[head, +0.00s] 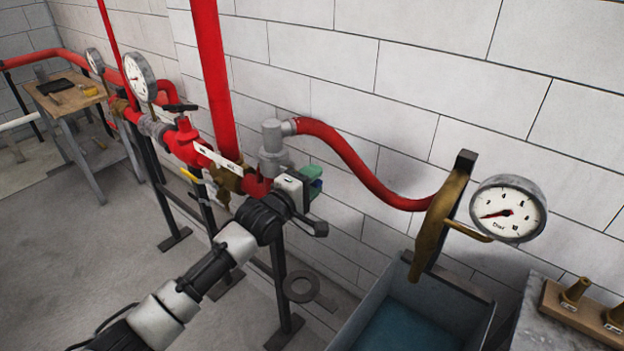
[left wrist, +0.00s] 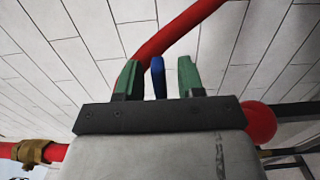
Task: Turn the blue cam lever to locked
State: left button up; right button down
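The blue cam lever (left wrist: 158,78) stands upright between the two green fingers of my left gripper (left wrist: 159,80) in the left wrist view. A gap shows on each side of it, so the gripper is open around the lever and not pressing on it. In the head view my left gripper (head: 313,183) is at the end of the red pipe, in front of the wall. The gripper and wrist hide the lever's base and coupling. My right gripper is in neither view.
A red hose (head: 365,175) curves from a grey fitting (head: 272,140) to a brass piece (head: 438,225) beside a pressure gauge (head: 508,209). A blue-grey tank (head: 375,293) stands below. A wooden table (head: 66,97) is at far left. Open floor lies left.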

pick_arm(q)
jog(key=c, duration=0.7)
grip_shut()
